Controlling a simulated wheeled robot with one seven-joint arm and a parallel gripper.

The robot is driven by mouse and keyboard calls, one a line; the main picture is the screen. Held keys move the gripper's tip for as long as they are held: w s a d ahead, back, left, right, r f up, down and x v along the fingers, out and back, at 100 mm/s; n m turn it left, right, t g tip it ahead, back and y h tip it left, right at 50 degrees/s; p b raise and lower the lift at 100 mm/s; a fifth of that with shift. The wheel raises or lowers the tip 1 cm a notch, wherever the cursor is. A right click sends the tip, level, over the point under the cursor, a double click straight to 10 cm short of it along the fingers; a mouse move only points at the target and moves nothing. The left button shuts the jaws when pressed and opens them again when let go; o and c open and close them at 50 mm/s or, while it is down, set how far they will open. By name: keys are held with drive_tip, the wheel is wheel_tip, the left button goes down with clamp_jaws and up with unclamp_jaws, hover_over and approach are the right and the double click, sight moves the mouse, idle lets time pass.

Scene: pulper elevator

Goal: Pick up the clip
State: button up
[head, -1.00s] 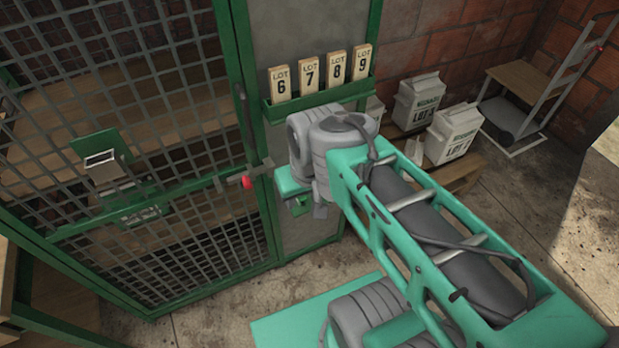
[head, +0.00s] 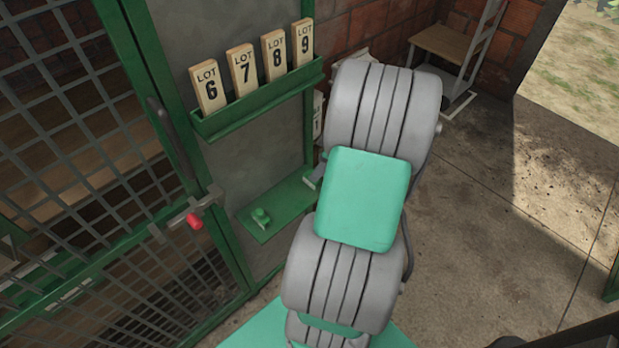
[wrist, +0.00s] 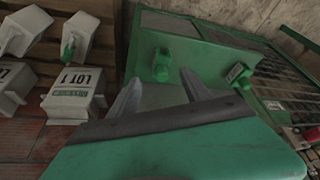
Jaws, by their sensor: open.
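A small green clip (head: 261,217) sits on a green ledge (head: 275,208) fixed to the grey panel beside the mesh gate. In the wrist view a green clip (wrist: 162,65) shows on the green surface, just beyond my fingertips. My gripper (wrist: 160,84) is open, with two grey fingers apart and nothing between them. I cannot tell whether either finger touches the clip. In the head view the gripper is mostly hidden behind my arm, to the right of the ledge. Another green clip-like piece (wrist: 68,46) is on a white bag in the wrist view.
A rack (head: 258,100) of lot tags 6 to 9 hangs above the ledge. The mesh gate (head: 75,130) has a red-knobbed latch (head: 194,220) left of the ledge. White bags (wrist: 72,93) stand near the gripper. Open concrete floor (head: 490,220) lies right.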

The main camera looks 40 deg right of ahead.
sight(312, 171)
drive_tip(key=x, duration=0.5)
drive_tip(key=shift+w+a+r, duration=0.15)
drive_tip(key=shift+w+r, duration=0.05)
drive_tip(key=shift+w, duration=0.15)
clamp_jaws()
